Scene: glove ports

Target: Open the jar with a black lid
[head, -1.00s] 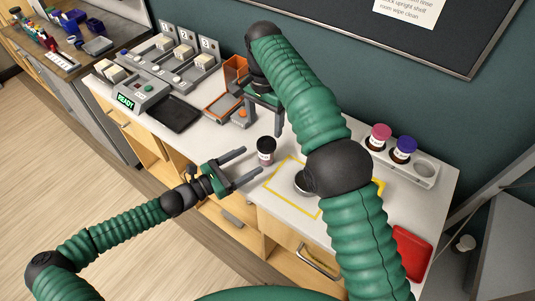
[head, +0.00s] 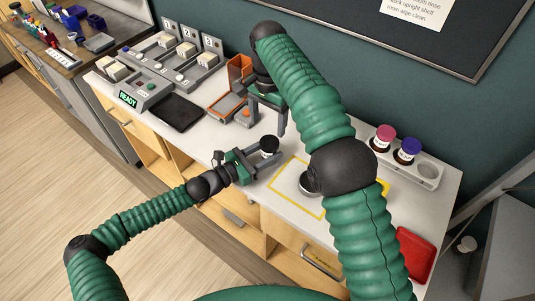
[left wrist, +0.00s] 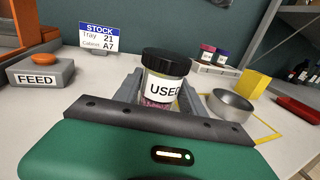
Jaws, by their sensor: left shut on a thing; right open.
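The jar with a black lid (head: 269,147) stands on the white counter near its front edge. In the left wrist view the jar (left wrist: 163,78) is upright, with a ribbed black lid on top and a white label reading "USED". My left gripper (head: 266,156) is shut on the jar's body from the front left, one finger on each side. The lid rises clear above the fingers. My right gripper (head: 268,110) is open and empty, pointing down behind the jar near the orange box, partly hidden by my right arm.
A yellow outlined square (head: 283,176) with a round metal bowl (left wrist: 231,103) lies right of the jar. A rack (head: 426,171) behind it holds a pink-lidded jar (head: 384,137) and a blue-lidded jar (head: 406,151). A red tray (head: 414,253) sits far right. An orange-button FEED box (left wrist: 40,73) is at left.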

